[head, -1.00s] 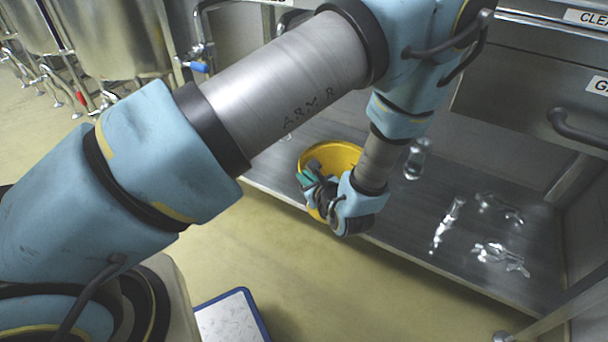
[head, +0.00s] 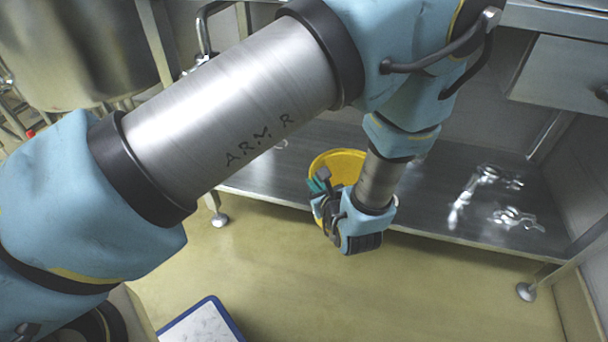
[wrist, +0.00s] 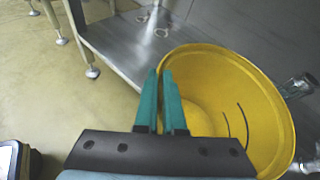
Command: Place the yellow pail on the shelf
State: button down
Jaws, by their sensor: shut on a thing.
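The yellow pail (head: 338,163) is open at the top and tilted toward the head camera, partly hidden behind my arm and gripper. My gripper (head: 318,184) is shut on the left side of its rim. In the wrist view, the teal fingers (wrist: 160,80) pinch the wall of the pail (wrist: 235,75), whose empty-looking inside faces the camera. The grey metal shelf (head: 430,205) spreads behind and to the right of the pail, and also shows in the wrist view (wrist: 125,42). The pail overlaps the shelf's front edge; I cannot tell whether they touch.
Shiny metal clamp-like pieces (head: 515,218) lie on the right part of the shelf. A shelf leg (head: 527,290) stands at the right. A blue-edged white tray (head: 205,325) is low in front.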

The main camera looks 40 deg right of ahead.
jog(key=r+b+x, duration=0.1)
jog(key=r+x, duration=0.1)
jog(key=x, duration=0.6)
jog(key=w+r+b+x, duration=0.1)
jog(key=b+x, duration=0.1)
jog(key=x, duration=0.7)
jog(key=shift+w+d+r, duration=0.25)
jog(key=shift+w+d, duration=0.1)
jog(key=shift+w, duration=0.25)
jog(key=shift+f, duration=0.15)
jog(key=c, duration=1)
grip_release()
